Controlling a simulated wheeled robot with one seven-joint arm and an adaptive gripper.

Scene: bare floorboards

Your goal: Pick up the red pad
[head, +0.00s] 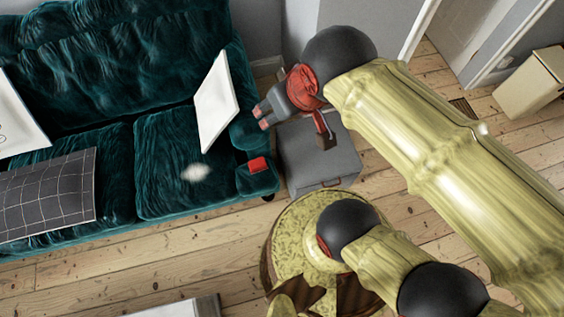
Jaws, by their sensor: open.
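A small red pad (258,164) lies on the front end of the dark teal sofa's right armrest (262,182). My gripper (262,118) is above it in the picture, near the back part of the same armrest. Its two grey fingers with red tips point left and stand apart, with nothing visible between them. The pad is in full view and apart from the fingers. How high my gripper is above the armrest is hard to tell from this view.
A white cushion or panel (214,102) leans just left of my gripper. A grey cabinet (318,160) stands right of the armrest. A checked cushion (48,195) and a small pale patch (195,173) are on the seat. A cream bin (530,82) stands far right.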

